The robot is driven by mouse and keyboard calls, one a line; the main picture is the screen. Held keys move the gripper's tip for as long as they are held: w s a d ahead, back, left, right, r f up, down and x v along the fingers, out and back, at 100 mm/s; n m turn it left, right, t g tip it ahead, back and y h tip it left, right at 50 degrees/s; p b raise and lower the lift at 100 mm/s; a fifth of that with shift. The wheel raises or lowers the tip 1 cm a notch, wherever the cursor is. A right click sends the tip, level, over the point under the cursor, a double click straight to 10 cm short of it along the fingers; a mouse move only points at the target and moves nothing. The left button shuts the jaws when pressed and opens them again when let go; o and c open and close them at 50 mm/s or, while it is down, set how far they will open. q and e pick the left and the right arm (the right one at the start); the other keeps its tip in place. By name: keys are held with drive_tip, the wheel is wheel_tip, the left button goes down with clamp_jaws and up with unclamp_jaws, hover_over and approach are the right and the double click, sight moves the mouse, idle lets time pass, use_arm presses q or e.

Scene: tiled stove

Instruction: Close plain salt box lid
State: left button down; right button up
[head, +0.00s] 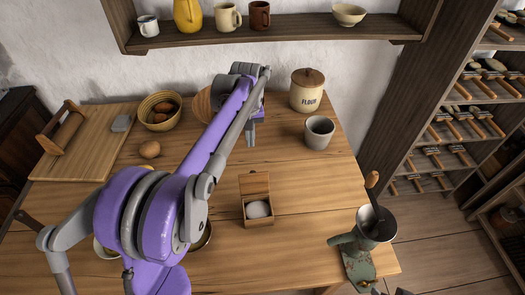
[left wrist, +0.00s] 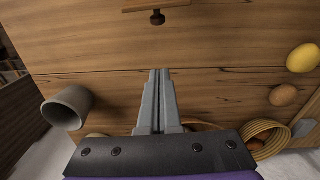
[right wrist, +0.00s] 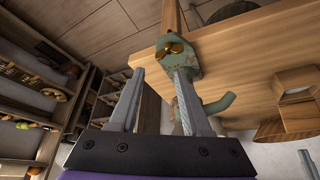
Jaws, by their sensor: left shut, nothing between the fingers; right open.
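The plain wooden salt box (head: 259,222) stands near the middle of the table in the head view, with white salt inside. Its lid (head: 254,183) is raised upright at the box's back edge. In the left wrist view, a wooden edge (left wrist: 157,5) with a dark knob (left wrist: 157,18) shows at the top, apparently the lid. My left gripper (head: 250,142) is shut and empty, behind the box and apart from the lid; its closed fingers also show in the left wrist view (left wrist: 158,80). My right gripper (right wrist: 160,72) is open and empty, near the table's right front edge.
A grey cup (head: 319,132) and a flour jar (head: 307,92) stand behind and right of the left gripper. A green grinder (head: 357,262) is at the right front corner, close to my right gripper. An egg basket (head: 146,107) stands at the back left.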

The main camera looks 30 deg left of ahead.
sight(254, 182)
use_arm(q)
drive_tip(key=s+d+f, duration=0.2)
drive_tip(key=s+f, duration=0.1)
drive_tip(key=f, duration=0.5)
drive_tip(key=shift+s, duration=0.15)
drive_tip(key=shift+d, duration=0.1)
drive_tip(key=shift+s+d+r+t, duration=0.1)
drive_tip(key=shift+s+r+t, duration=0.1)
drive_tip(key=shift+s+t, duration=0.1)
